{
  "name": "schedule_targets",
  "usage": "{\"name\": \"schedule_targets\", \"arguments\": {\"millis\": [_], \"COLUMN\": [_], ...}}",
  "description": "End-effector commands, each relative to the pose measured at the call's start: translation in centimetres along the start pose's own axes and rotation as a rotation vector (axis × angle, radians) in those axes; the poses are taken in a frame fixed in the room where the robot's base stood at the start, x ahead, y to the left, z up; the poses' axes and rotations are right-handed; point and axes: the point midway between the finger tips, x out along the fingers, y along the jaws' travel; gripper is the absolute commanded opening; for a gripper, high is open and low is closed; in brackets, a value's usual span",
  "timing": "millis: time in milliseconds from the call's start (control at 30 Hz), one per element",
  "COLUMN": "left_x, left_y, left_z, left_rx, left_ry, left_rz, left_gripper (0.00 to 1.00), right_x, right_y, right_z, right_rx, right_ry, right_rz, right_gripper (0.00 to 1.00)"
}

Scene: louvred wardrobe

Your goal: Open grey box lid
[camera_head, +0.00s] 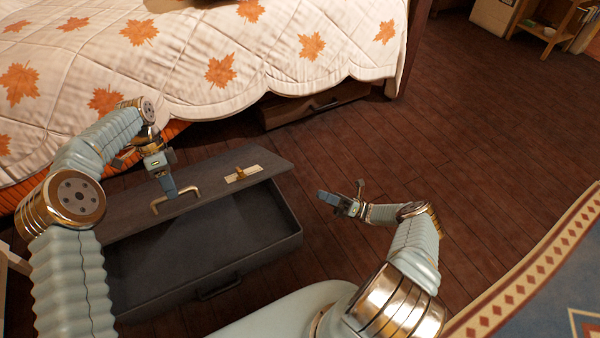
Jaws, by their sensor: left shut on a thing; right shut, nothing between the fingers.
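The grey box (258,252) sits on the floor in front of the bed. Its lid (210,186) is raised and tilted up toward the bed side, and the dark interior shows below the lid's near edge. The box's left end is partly hidden by my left arm.
The bed with a leaf-patterned quilt (220,70) stands behind the box. A wooden drawer (315,105) shows under it. A blue rug with a patterned border (540,270) lies at the lower right. The wooden floor (470,130) to the right is clear.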

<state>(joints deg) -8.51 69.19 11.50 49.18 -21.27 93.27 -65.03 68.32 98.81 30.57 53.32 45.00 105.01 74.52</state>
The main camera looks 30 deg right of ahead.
Motion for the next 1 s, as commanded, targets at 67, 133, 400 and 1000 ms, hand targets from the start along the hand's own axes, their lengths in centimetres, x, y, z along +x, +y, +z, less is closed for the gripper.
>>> {"name": "schedule_targets", "arguments": {"millis": [67, 133, 400, 1000], "left_x": [-0.1, -0.1, -0.1, -0.1], "left_y": [-0.1, -0.1, -0.1, -0.1], "left_z": [0.1, 0.1, 0.1, 0.1], "left_rx": [-0.003, -0.003, -0.003, -0.003], "left_ry": [-0.001, -0.001, -0.001, -0.001], "left_rz": [-0.003, -0.003, -0.003, -0.003], "left_gripper": [0.0, 0.0, 0.0, 0.0], "right_x": [-0.6, -0.2, 4.8, 11.9], "right_y": [0.4, 0.5, 0.6, 0.6], "right_z": [0.5, 0.7, 0.8, 3.7], "right_rx": [-0.002, -0.001, 0.0, -0.002], "right_ry": [-0.026, -0.033, -0.03, -0.027], "right_rz": [0.006, 0.011, 0.014, 0.011], "right_gripper": [0.0, 0.0, 0.0, 0.0]}}
